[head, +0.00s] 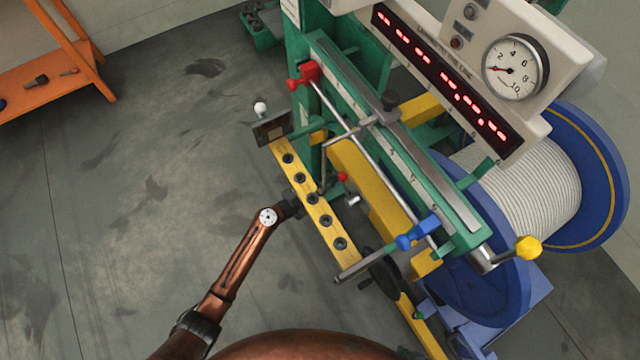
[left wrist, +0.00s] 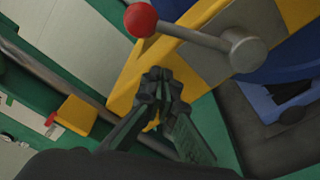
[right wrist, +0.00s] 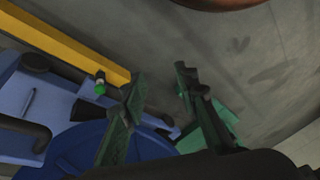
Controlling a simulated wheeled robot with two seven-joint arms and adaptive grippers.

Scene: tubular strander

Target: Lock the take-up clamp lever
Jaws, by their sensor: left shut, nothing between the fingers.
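A short grey lever with a red ball (left wrist: 140,20) sticks out from a round grey hub (left wrist: 248,52) on a yellow beam. In the head view, the red ball (head: 342,177) shows beside the yellow beam, near the middle of the machine. I cannot tell for certain that this is the take-up clamp lever. My left gripper (left wrist: 160,78) is shut and empty, its tips beside the yellow beam, below the ball and apart from it in the picture. In the head view its fingers are mostly hidden beside the yellow perforated bar. My right gripper (right wrist: 162,85) is open and empty.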

